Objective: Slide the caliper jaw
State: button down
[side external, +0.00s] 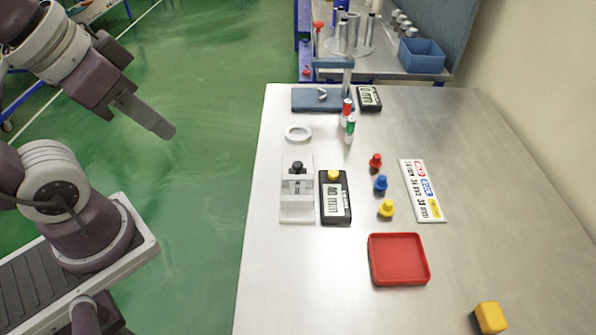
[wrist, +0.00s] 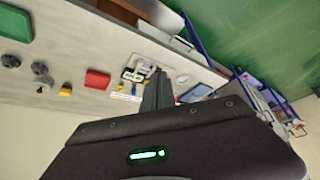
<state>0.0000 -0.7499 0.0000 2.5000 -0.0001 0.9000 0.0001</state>
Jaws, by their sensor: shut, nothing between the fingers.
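What looks like the caliper is a light grey fixture (side external: 297,205) with a sliding jaw block and a black knob, on the left part of the metal table. Beside it on the right is a black readout box (side external: 336,205) with a yellow button. Both show small in the wrist view, where the fixture's details are too small to tell. My gripper (side external: 168,131) is shut and empty. It is above the green floor, left of the table and well apart from the fixture. Its fingers (wrist: 158,88) also show in the wrist view.
Red, blue and yellow pegs (side external: 381,184), a label plate (side external: 422,190), a red tray (side external: 399,260) and a yellow block (side external: 490,317) lie to the right. A white ring (side external: 298,133), two small cylinders and a blue stand (side external: 308,100) are behind. The table's front left is clear.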

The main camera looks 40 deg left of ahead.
jog(key=c, duration=2.1)
grip_release()
jog(key=o, duration=0.3)
jog(key=shift+w+r, duration=0.15)
jog(key=shift+w, duration=0.05)
jog(key=o, duration=0.5)
jog(key=w, duration=0.2)
jog(key=w+r+g, duration=0.1)
jog(key=w, duration=0.1)
jog(key=w+r+n+g, duration=0.1)
jog(key=w, duration=0.1)
jog(key=shift+d, duration=0.3)
jog(key=n+g+h, duration=0.1)
jog(key=n+g, duration=0.1)
jog(key=g, duration=0.3)
send_over(298, 164)
jog(key=s+a, duration=0.2)
jog(key=s, duration=0.1)
notch_tip(298, 164, down, 5)
jog(key=w+f+g, duration=0.1)
jog(key=f, duration=0.4)
jog(key=w+d+f+n+g, duration=0.1)
jog(key=f, duration=0.4)
jog(key=w+f, duration=0.1)
jog(key=f, duration=0.4)
jog(key=shift+w+d+f+g+h, duration=0.3)
jog(key=shift+w+f+g+h, duration=0.1)
jog(key=shift+f, duration=0.25)
grip_shut()
